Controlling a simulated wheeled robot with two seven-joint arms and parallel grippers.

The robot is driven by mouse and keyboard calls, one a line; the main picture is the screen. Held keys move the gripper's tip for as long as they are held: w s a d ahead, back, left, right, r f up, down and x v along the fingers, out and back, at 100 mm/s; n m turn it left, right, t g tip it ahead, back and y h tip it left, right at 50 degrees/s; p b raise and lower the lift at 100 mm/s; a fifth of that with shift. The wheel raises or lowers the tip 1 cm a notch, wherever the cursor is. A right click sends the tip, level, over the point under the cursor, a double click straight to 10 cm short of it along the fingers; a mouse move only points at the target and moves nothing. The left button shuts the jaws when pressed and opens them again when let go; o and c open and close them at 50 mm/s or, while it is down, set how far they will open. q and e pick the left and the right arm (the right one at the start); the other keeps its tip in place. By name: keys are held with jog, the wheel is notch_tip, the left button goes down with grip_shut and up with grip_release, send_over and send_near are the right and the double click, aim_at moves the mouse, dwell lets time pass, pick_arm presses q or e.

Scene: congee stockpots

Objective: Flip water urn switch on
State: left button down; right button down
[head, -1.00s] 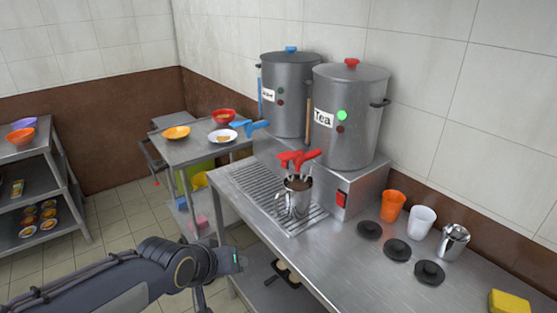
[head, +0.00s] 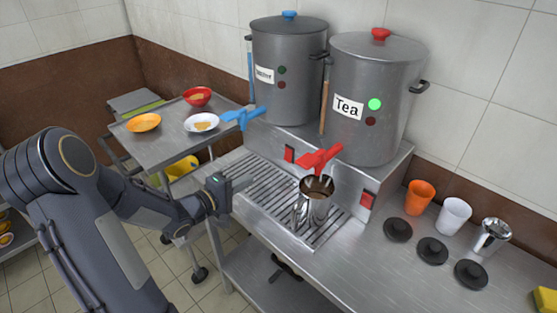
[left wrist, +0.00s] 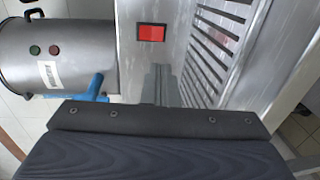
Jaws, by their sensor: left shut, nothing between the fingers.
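The water urn (head: 295,90) is a grey pot with a blue knob and blue tap (head: 242,117); both its lamps look dark. Its red switch (head: 289,153) is on the front of the metal base below it. The left wrist view shows this switch (left wrist: 151,33) and the urn (left wrist: 65,55) on its side. My left gripper (head: 239,182) is shut and empty over the drip grate, in front of and left of the switch, apart from it. In the left wrist view its closed fingers (left wrist: 160,85) point toward the base, just below the switch. My right gripper is not in view.
The tea urn (head: 360,135), with its green lamp lit, stands to the right with its own red switch (head: 367,200). A metal jug (head: 315,207) stands under its red tap (head: 320,160). Cups and black lids are at right; a cart (head: 165,150) with bowls is at left.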

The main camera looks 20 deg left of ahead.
aim_at(287, 160)
pick_arm(q)
jog(key=p+x, duration=0.1)
jog(key=x, duration=1.3)
jog(key=shift+r, duration=0.1)
jog(key=shift+w+d+f+b, duration=0.1)
jog(key=shift+f+b, duration=0.25)
jog(key=shift+b, duration=0.3)
jog(key=shift+r, duration=0.25)
